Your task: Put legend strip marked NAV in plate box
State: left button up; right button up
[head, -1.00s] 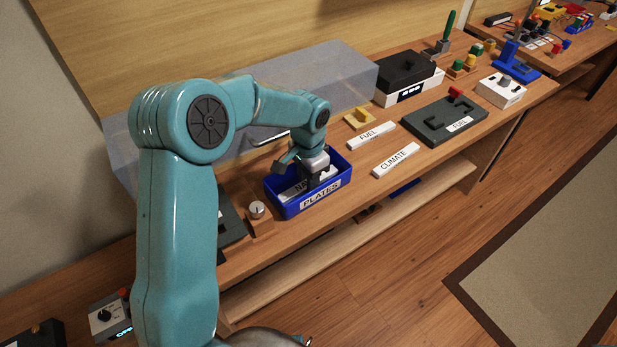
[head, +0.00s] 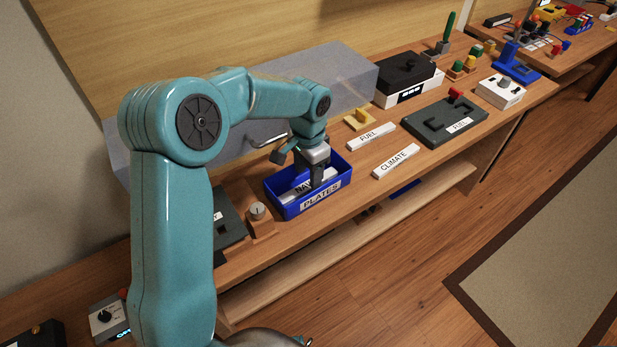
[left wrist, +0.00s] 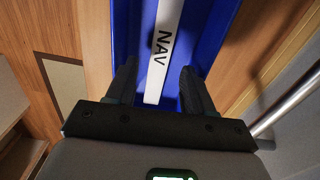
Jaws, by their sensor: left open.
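The blue plate box (head: 283,207), labelled PLATES on its front, stands on the wooden bench. The white legend strip marked NAV (head: 298,190) lies inside it, partly hidden by my gripper in the head view. In the left wrist view the NAV strip (left wrist: 161,50) lies lengthwise between the blue walls (left wrist: 216,35) of the box. My left gripper (head: 318,183) is at the box, pointing down. In the left wrist view its fingers (left wrist: 158,88) are spread apart, one to each side of the strip, with gaps between. My right gripper does not show.
White strips marked FUEL (head: 371,136) and CLIMATE (head: 396,160) lie right of the box. A wooden block with a knob (head: 258,213) is left of the box. A translucent grey block (head: 335,70) stands behind.

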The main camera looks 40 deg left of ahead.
aim_at(308, 184)
pick_arm(q)
notch_tip(308, 184, up, 9)
jog(key=shift+f, duration=0.1)
dwell(0.7)
